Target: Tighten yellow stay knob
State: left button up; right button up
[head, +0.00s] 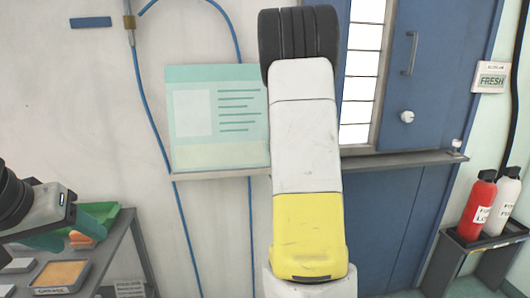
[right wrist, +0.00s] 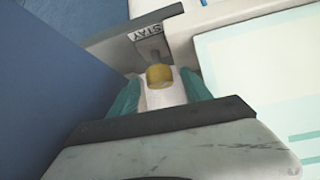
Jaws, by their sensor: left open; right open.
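The yellow stay knob (right wrist: 160,74) shows in the right wrist view, just below a small plate labelled STAY (right wrist: 149,32). My right gripper (right wrist: 160,81) is open, with one teal finger on each side of the knob. A gap shows between the knob and each finger; whether they touch lower down I cannot tell. In the head view my right arm hides the knob and the right gripper. My left gripper (head: 46,240) is at the far left of the head view, over the grey bench, partly in view, with nothing seen in it.
A narrow ledge (head: 400,160) runs along the wall below a teal poster (head: 190,130). A blue door (head: 410,80) and a red bottle (head: 478,207) on a stand are at right.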

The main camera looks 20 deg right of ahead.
grip_shut()
jog(key=shift+a+f+m+h, duration=0.15)
jog(key=shift+a+m+h, duration=0.05)
jog(key=shift+m+h, duration=0.25)
jog(key=shift+w+a+m+g+h, duration=0.1)
jog(key=shift+m+g+h, duration=0.5)
jog(key=shift+m, duration=0.35)
jog(key=shift+m+g+h, duration=0.3)
jog(key=shift+m+h, duration=0.25)
jog(key=shift+m, duration=0.35)
grip_release()
jog(key=shift+r, duration=0.2)
